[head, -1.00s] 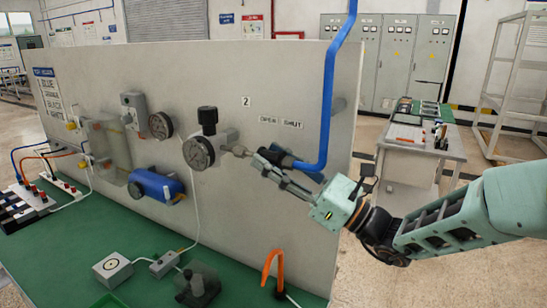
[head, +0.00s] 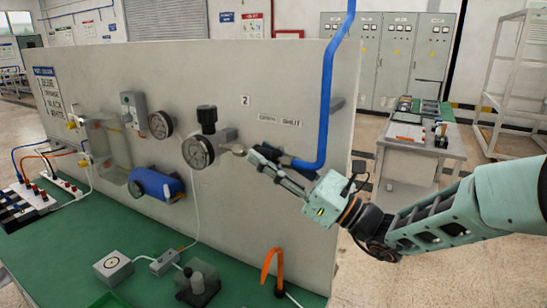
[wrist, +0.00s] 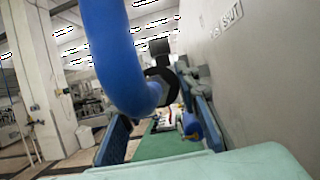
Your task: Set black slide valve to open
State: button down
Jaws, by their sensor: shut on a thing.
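The black slide valve (head: 266,152) sits on the grey panel (head: 230,75) below the OPEN and SHUT labels (head: 280,120), at the end of the blue pipe (head: 322,110). My gripper (head: 258,160) is at the valve, shut on its black body, and hides part of it. The valve lies nearer the OPEN label in the head view. The exact slide position is hard to make out.
A round gauge with a black knob (head: 198,150) stands just left of my fingertips. A blue cylinder (head: 156,186) and another gauge (head: 160,125) are farther left.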

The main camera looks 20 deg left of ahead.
jog(key=shift+w+a+r, duration=0.1)
jog(key=shift+a, duration=1)
jog(key=c, duration=1.9)
grip_release()
jog(key=shift+o, duration=1.4)
jog(key=shift+a, duration=0.15)
jog(key=v, duration=1.2)
